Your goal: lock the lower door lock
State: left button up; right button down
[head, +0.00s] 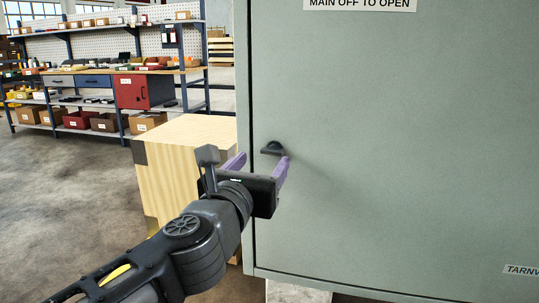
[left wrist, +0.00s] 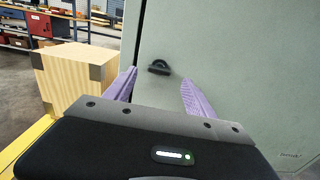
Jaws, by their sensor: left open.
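The lower door lock (head: 273,148) is a small dark fitting with a rounded top and a flat bar lying about level, near the left edge of the grey cabinet door (head: 400,150). It also shows in the left wrist view (left wrist: 159,67), ahead of and between the fingertips. My left gripper (head: 262,160) has purple fingers and is open and empty. It is just in front of the lock, and I see no contact with it. The door looks closed against its frame. My right gripper is not in view.
A pale wooden crate (head: 185,165) with dark corners stands left of the cabinet, close to my left arm. A workbench with shelves (head: 105,75) and several bins is at the back left. The grey floor (head: 65,190) between is clear.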

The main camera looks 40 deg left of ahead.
aim_at(271, 152)
pick_arm(q)
jog(key=b+x, duration=0.1)
jog(key=x, duration=0.4)
jog(key=shift+w+f+b, duration=0.1)
jog(key=shift+f+b, duration=0.1)
jog(key=shift+b, duration=0.15)
jog(key=shift+w+a+r, duration=0.1)
jog(key=shift+w+a, duration=0.2)
jog(key=shift+w, duration=0.3)
jog(key=c, duration=1.4)
